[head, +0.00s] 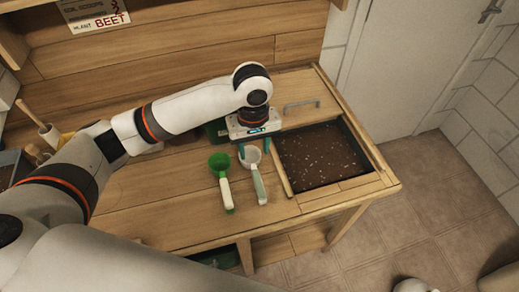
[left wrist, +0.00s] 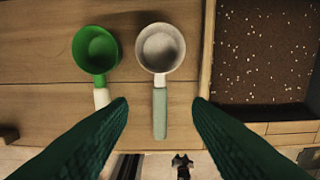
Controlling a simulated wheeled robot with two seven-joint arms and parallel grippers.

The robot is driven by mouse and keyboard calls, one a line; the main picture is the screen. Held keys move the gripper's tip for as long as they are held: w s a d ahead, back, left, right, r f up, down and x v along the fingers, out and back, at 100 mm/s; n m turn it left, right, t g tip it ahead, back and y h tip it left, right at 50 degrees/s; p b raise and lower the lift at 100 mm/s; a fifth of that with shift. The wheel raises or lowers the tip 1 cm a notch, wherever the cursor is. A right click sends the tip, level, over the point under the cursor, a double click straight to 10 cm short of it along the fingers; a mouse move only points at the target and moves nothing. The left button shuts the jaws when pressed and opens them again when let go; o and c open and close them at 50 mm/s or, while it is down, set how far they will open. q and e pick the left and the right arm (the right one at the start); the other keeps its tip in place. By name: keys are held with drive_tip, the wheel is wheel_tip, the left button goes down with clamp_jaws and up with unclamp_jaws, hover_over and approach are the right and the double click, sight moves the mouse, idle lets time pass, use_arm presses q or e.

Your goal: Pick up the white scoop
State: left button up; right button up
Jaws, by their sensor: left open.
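The white scoop (head: 251,156) lies on the wooden bench, its pale green handle toward the front edge. It also shows in the left wrist view (left wrist: 160,48), with its handle between my open fingers. My left gripper (head: 253,150) is open above the scoop, pointing down. In the left wrist view its two dark green fingers (left wrist: 160,112) stand apart on either side of the handle, without visible contact. The far side of the scoop's bowl is partly behind the gripper in the head view. My right gripper is not in view.
A green scoop (head: 219,165) with a white handle lies close to the left of the white scoop. A soil tray (head: 322,155) with pale specks is sunk in the bench to the right. A metal handle (head: 301,104) is behind it. Bare bench (head: 170,205) lies to the left.

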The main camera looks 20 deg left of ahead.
use_arm(q)
hover_over(256, 176)
drive_tip(key=f, duration=0.3)
drive_tip(key=a+f, duration=0.1)
drive_tip(key=shift+s+f+p, duration=0.3)
drive_tip(key=f, duration=0.2)
drive_tip(key=d+f+p, duration=0.1)
drive_tip(key=shift+w+f, duration=0.25)
drive_tip(key=shift+w, duration=0.1)
wheel_tip(256, 176, down, 2)
drive_tip(key=shift+d+f, duration=0.1)
drive_tip(key=shift+f, duration=0.2)
drive_tip(key=c, duration=0.8)
clamp_jaws()
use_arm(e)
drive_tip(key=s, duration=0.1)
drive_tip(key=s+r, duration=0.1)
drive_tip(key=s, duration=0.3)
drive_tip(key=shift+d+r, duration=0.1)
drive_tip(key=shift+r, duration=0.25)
